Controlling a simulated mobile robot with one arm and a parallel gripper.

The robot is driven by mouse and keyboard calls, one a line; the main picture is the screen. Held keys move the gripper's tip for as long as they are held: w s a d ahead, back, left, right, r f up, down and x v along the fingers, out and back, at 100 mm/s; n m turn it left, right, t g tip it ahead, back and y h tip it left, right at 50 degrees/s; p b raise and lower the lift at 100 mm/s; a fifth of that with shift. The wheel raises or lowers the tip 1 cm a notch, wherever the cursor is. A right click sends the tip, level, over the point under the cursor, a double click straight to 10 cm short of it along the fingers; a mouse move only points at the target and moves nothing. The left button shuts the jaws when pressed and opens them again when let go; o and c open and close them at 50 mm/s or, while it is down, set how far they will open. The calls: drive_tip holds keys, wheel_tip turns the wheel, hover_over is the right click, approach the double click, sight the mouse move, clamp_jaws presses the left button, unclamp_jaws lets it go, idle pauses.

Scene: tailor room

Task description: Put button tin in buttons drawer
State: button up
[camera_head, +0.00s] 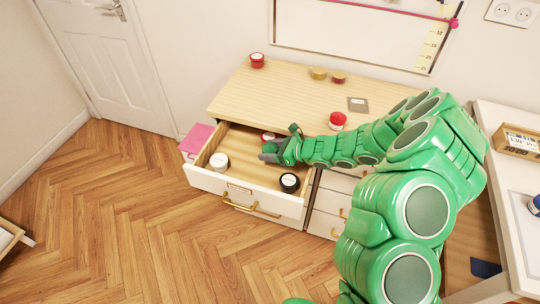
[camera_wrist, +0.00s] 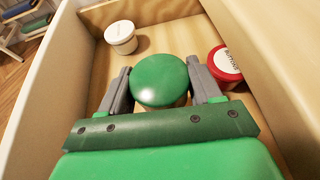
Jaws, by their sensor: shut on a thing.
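The open top drawer (camera_head: 250,202) of the wooden dresser has a light front, a brass handle and a small label too small to read. My gripper (camera_wrist: 163,92) is inside the drawer space, shut on a round tin with a green lid (camera_wrist: 160,78). One grey finger is on each side of the tin. Whether its base touches the drawer floor cannot be told. A red tin with a white label (camera_wrist: 225,62) is just right of the gripper in the wrist view. A white tin (camera_wrist: 121,37) is farther off. A black tin (camera_head: 290,183) is near the drawer front.
A pink box (camera_head: 196,139) stands left of the dresser. A white table (camera_head: 515,185) is at right. Floor in front is clear.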

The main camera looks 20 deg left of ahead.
drive_tip(key=shift+w+f, duration=0.1)
drive_tip(key=shift+f, duration=1.5)
drive_tip(key=shift+f, duration=0.3)
